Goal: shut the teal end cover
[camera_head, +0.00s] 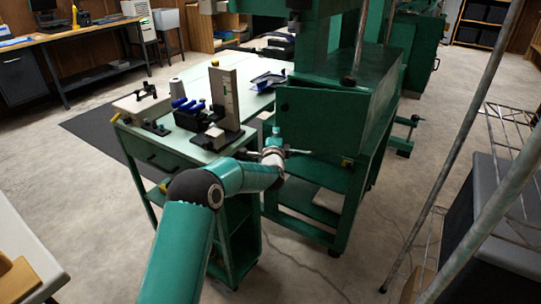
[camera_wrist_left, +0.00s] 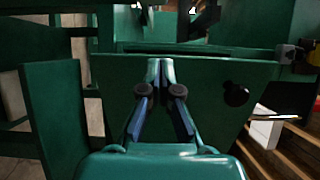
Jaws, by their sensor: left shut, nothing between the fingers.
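The teal end cover (camera_head: 318,125) is a flat green panel on the near end of the green machine in the head view, with a dark round knob near its left edge. It fills the middle of the left wrist view (camera_wrist_left: 205,95), where the black knob (camera_wrist_left: 235,93) shows to the right of the fingers. A dark gap shows along the panel's upper edge there. My left gripper (camera_head: 287,152) is in front of the cover's lower left part. Its fingers (camera_wrist_left: 160,68) are shut and empty, pointing at the panel; I cannot tell whether they touch it. My right gripper is not in view.
A green cart (camera_head: 185,148) with a black bin, an upright stand and blue-handled tools stands left of the machine. A wire rack (camera_head: 505,180) with slanting metal poles is at the right. Bare concrete floor (camera_head: 310,270) lies in front of the machine.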

